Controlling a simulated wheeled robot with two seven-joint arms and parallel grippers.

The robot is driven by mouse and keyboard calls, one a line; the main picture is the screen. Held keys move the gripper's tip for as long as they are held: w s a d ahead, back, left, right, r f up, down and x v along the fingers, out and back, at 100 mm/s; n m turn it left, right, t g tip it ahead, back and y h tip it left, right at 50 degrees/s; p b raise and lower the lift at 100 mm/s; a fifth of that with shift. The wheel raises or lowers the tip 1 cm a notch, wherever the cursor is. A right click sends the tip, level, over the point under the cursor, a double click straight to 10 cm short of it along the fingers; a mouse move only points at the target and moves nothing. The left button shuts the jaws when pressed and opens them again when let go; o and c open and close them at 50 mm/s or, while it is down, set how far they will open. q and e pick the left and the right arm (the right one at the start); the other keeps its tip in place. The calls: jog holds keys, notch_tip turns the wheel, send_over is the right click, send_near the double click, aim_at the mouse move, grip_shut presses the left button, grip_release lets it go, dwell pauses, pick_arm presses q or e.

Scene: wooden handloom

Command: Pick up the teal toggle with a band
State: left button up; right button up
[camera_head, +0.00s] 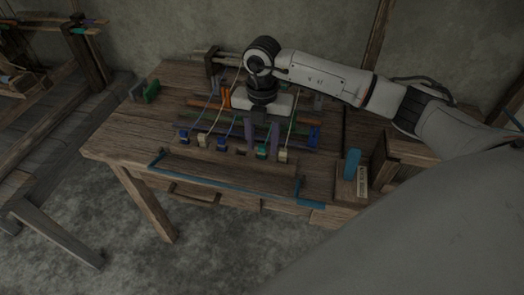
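The teal toggle (262,153) hangs in a row at the front of the wooden handloom (175,165). A cord runs up from it, and its band is too small to make out. My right gripper (262,154) comes down over the loom from the right. Its two fingers are apart, one to the left of the teal toggle and one to the right, with gaps visible at this size. Whether they touch it I cannot tell. My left gripper is not in view.
A cream toggle (283,156) hangs close to the right finger. Blue toggles (184,138) and another cream one (202,140) hang further left. A blue bar (225,185) runs along the front edge. A wooden box (350,180) with a blue piece (352,163) stands at right.

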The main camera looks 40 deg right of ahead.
aim_at(262, 146)
jog(key=shift+f, duration=0.9)
jog(key=shift+c, duration=0.5)
grip_shut()
jog(key=shift+r, duration=0.15)
notch_tip(262, 146, up, 10)
jog(key=shift+f+b, duration=0.1)
jog(key=shift+b, duration=0.3)
